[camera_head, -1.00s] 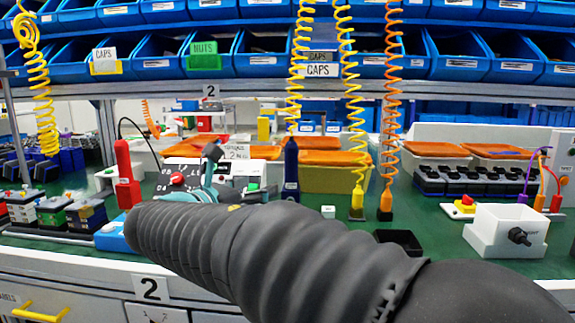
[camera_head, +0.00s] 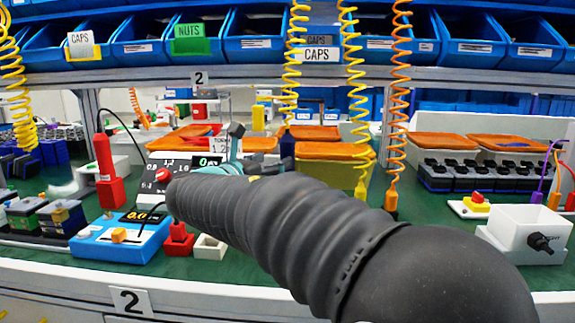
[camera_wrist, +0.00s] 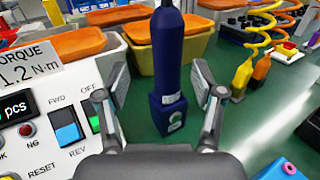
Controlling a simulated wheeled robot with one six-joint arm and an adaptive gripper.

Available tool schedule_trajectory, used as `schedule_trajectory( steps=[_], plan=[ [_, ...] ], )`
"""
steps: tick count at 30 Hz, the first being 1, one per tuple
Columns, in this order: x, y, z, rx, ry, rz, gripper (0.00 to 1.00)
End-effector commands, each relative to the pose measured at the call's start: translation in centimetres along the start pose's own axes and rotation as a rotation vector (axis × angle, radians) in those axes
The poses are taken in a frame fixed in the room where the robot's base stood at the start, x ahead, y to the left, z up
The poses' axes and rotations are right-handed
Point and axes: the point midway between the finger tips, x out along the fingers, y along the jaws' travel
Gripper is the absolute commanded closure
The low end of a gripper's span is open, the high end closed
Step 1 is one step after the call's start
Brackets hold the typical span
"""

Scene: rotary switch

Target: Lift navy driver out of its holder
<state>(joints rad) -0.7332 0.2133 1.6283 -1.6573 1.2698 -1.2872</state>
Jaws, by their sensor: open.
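The navy driver (camera_wrist: 172,55) stands upright in its square navy holder (camera_wrist: 173,117) on the green bench, in the middle of the wrist view. A small white label is on the holder's front. My gripper (camera_wrist: 161,84) is open, with one finger to the left and one to the right of the driver. I cannot tell whether either finger touches it. In the head view the top of the driver (camera_head: 287,146) shows just right of my teal gripper (camera_head: 236,152). My dark arm hides its lower part and the holder there.
A torque box (camera_wrist: 45,115) with switches is close on the left. A red driver (camera_head: 104,160) and a blue scale-like box (camera_head: 120,240) are further left. Orange-lidded bins (camera_head: 332,151) stand behind. Coiled cords with yellow and orange plugs (camera_head: 391,200) hang at right.

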Motion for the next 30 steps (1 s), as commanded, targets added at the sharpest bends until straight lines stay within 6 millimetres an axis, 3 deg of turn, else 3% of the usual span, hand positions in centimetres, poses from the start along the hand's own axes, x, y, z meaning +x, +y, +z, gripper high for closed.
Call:
schedule_trajectory(
  steps=[7,15,23,30],
  plan=[
    [1.6,-0.5,0.2,0.0,0.0,-0.004,0.32],
    [5.2,-1.0,0.4,0.001,0.0,-0.005,0.32],
    [5.6,-1.0,0.3,0.001,0.0,-0.003,0.32],
    [5.6,-1.0,0.3,0.0,0.0,-0.003,0.89]
  ],
)
